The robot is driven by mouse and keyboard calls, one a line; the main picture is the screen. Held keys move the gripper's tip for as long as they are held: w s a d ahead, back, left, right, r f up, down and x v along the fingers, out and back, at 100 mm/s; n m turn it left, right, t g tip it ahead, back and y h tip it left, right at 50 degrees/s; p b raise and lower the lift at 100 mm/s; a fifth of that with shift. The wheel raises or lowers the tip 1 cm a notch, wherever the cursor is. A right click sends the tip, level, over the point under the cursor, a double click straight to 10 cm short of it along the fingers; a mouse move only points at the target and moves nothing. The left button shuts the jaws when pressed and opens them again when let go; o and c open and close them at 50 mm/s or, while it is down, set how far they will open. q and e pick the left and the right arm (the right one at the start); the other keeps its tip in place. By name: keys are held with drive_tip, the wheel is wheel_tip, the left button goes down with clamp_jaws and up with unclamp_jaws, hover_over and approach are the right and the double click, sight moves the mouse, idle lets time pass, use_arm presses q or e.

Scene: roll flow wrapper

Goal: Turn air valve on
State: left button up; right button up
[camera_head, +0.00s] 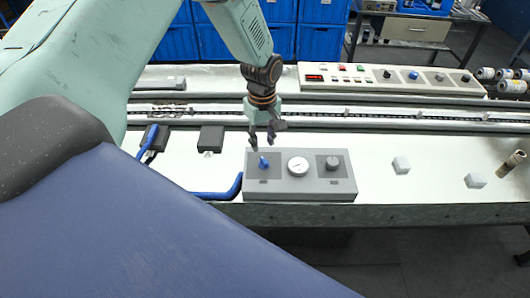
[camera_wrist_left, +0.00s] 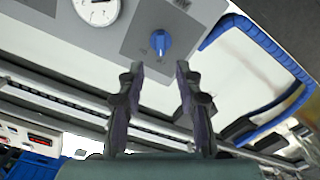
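The blue air valve knob (camera_head: 264,162) sits on a dark square at the left of the grey control box, beside a round gauge. In the left wrist view the knob (camera_wrist_left: 161,43) lies just beyond my fingertips, centred between them. My left gripper (camera_head: 262,143) hangs just above and behind the knob, pointing down. Its two fingers (camera_wrist_left: 157,72) are apart with nothing between them. They do not appear to touch the knob. My right gripper shows in neither view.
The grey box (camera_head: 299,195) also carries the gauge (camera_head: 298,167) and a dark knob (camera_head: 333,163). A blue hose (camera_head: 225,193) runs to its left side. A conveyor chain and a button panel (camera_head: 350,87) lie behind. White blocks (camera_head: 401,165) lie to the right.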

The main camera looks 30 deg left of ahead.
sight(263, 158)
use_arm(q)
drive_tip(key=f, duration=0.5)
drive_tip(key=shift+s+d, duration=0.2)
drive_tip(key=shift+w+a+f, duration=0.1)
drive_tip(key=shift+a+f, duration=0.05)
drive_tip(key=shift+f, duration=0.6)
drive_tip(key=shift+r, duration=0.1)
drive_tip(key=shift+c, duration=0.5)
clamp_jaws()
